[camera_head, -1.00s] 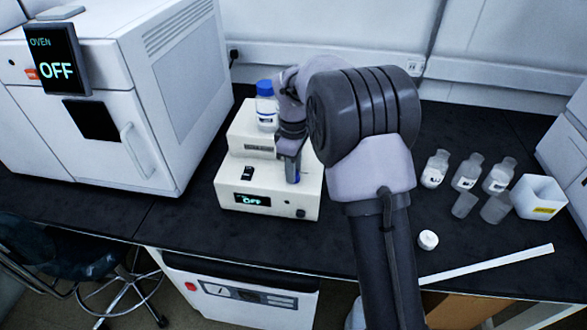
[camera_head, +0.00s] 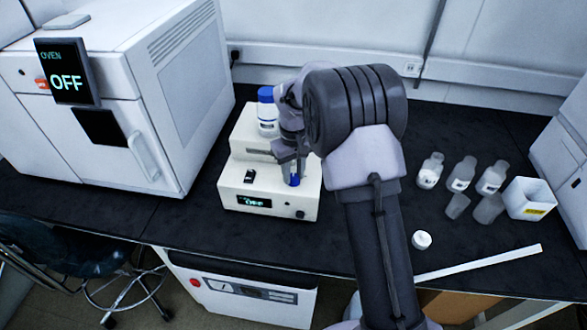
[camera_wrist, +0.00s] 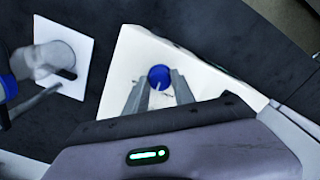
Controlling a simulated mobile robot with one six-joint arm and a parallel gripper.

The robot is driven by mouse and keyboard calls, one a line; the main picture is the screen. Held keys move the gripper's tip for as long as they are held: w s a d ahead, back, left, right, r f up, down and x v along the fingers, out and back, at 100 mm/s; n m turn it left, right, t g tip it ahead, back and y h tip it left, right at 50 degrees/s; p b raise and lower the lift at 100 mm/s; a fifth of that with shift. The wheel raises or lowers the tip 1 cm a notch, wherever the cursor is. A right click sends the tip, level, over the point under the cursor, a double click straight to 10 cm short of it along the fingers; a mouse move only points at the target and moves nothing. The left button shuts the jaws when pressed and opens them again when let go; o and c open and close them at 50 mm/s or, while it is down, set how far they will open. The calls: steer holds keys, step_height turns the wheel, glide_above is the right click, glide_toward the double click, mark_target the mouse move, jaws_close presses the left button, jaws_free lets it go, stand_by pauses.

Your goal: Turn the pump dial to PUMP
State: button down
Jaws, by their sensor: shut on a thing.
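The pump is a white stepped box (camera_head: 235,190) on the black bench, with a small display (camera_head: 254,201) reading OFF in green. Its blue round dial (camera_wrist: 159,77) is on the top face of the lower step, with a pale pointer line on it. The dial also shows as a bit of blue (camera_head: 294,181) in the head view, partly hidden by my fingers. My gripper (camera_head: 293,172) comes down from above, with its fingers on either side of the dial and shut on it. It also shows in the wrist view (camera_wrist: 159,84). Dial markings are unreadable.
A blue-capped bottle (camera_head: 267,110) stands on the pump's upper step, close beside my wrist. A black switch (camera_head: 249,176) is left of the dial. The white oven (camera_head: 95,130) stands left, its display reading OFF. Bottles (camera_head: 462,173) and a white box (camera_head: 529,198) stand right.

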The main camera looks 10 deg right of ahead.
mark_target(293, 177)
steer(key=m+p, duration=0.1)
steer(key=m, duration=0.4)
steer(key=shift+m, duration=2.4)
steer(key=c, duration=1.1)
jaws_free()
steer(key=shift+o, duration=0.2)
step_height(293, 177, up, 17)
steer(key=p, duration=0.6)
steer(key=shift+r, duration=0.2)
